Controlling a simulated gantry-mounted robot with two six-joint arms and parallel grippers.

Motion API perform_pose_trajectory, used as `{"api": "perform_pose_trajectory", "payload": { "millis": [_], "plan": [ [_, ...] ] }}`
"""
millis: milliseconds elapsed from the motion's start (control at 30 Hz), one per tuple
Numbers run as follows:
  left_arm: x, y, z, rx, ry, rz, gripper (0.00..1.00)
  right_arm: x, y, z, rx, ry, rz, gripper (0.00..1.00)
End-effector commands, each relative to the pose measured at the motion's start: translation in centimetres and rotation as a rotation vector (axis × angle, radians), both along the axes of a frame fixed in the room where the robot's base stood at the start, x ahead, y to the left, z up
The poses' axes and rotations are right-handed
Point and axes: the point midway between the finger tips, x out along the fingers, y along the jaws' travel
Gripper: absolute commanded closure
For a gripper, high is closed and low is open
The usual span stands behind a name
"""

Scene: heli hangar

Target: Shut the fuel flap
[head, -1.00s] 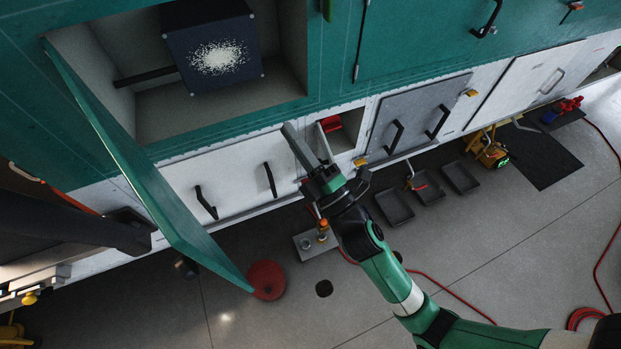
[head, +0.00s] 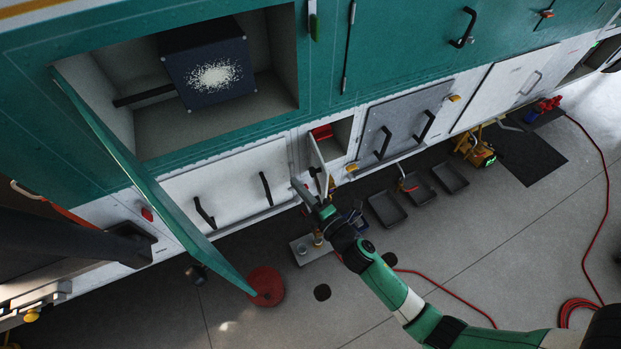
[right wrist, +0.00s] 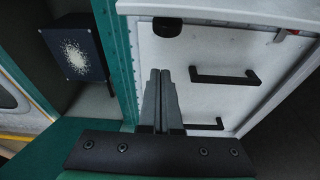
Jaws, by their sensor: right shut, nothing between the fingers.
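The fuel flap appears to be the small white flap (head: 318,157) in the head view. It stands open, swung outward at the left side of a small recess (head: 340,140) in the white lower panel, with a red part (head: 322,132) inside. My right gripper (head: 296,184) is shut and empty, just below and left of the flap; whether it touches it I cannot tell. In the right wrist view its closed fingers (right wrist: 161,72) point at a white panel (right wrist: 205,50) with black handles; I cannot pick out the flap there. My left gripper is not in view.
A large teal door (head: 150,190) hangs open at the left beside a compartment with a dark box (head: 205,72). A grey hatch (head: 405,120) with black handles is right of the recess. Trays (head: 388,208) and a red hose (head: 450,305) lie on the floor.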

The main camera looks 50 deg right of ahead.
Motion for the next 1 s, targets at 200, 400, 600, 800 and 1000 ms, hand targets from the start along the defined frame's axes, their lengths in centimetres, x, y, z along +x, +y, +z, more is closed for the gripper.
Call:
{"api": "perform_pose_trajectory", "payload": {
  "millis": [200,400,600,800,1000],
  "plan": [
    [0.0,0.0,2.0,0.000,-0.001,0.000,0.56,-0.2,-2.7,0.3,0.001,0.002,-0.006,1.00],
    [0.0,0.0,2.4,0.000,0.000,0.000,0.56,-0.8,-3.7,-0.1,0.000,0.000,-0.001,1.00],
    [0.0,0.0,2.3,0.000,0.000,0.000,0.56,-0.8,-3.7,-0.2,0.001,0.000,0.000,1.00],
    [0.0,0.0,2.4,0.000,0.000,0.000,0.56,-0.9,-3.7,-0.2,0.001,0.000,0.002,1.00],
    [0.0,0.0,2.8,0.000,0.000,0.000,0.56,-1.5,-3.5,-0.1,0.001,0.001,0.027,1.00]
  ]
}}
